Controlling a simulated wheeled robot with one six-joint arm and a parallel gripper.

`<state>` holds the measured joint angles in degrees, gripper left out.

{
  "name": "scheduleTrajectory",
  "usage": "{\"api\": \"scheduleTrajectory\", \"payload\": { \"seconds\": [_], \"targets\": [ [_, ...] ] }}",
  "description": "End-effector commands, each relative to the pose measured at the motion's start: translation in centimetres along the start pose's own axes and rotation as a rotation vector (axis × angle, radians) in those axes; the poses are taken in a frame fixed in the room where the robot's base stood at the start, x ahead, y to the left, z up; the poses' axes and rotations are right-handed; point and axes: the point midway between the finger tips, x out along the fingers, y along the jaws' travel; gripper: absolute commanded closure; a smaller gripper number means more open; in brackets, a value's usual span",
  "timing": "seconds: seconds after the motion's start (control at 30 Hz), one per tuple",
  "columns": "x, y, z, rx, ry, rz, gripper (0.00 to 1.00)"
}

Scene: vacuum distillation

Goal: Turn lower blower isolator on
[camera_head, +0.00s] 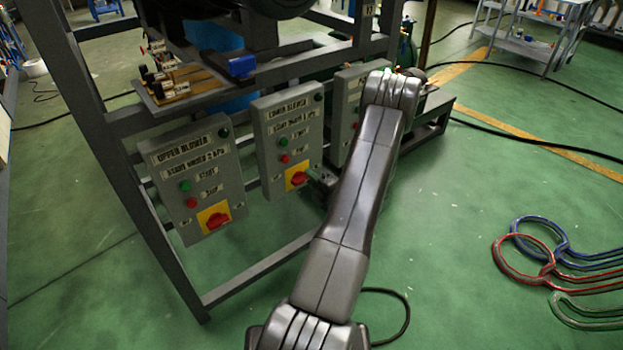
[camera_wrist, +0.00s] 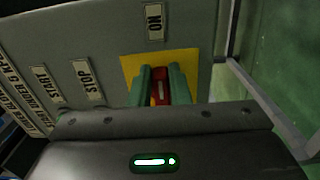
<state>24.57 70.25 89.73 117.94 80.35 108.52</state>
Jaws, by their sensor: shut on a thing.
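The lower blower box (camera_head: 287,130) is the middle grey panel on the frame, with a green and a red button. Its isolator is a red knob (camera_head: 297,179) on a yellow plate (camera_head: 290,171) at the bottom. In the wrist view the red knob (camera_wrist: 159,88) sits between the two greenish fingers of my gripper (camera_wrist: 160,72), which is shut on it. The yellow plate (camera_wrist: 130,66) shows behind the fingers, with an ON label (camera_wrist: 154,22) above it. My gripper body hides the lower part of the plate. The knob's exact angle is hard to tell.
The upper blower box (camera_head: 192,172) with its own red knob (camera_head: 217,220) is to the left. A third box (camera_head: 347,100) is to the right, partly behind my arm. Frame bars (camera_head: 262,263) run around the boxes. Coloured hoses (camera_head: 525,258) lie on the floor at right.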

Motion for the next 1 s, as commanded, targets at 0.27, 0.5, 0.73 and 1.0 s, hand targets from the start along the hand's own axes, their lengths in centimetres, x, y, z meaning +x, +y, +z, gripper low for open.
{"api": "scheduleTrajectory", "payload": {
  "seconds": [0.27, 0.5, 0.73, 1.0],
  "targets": [
    [0.0, -0.1, 0.0, 0.001, 0.000, -0.002, 0.64],
    [0.0, -0.1, 0.0, 0.000, 0.000, -0.001, 0.62],
    [-1.6, 0.0, 0.1, 0.000, -0.003, -0.002, 0.62],
    [-7.3, 0.0, 0.2, 0.002, -0.006, -0.002, 0.62]
  ]
}}
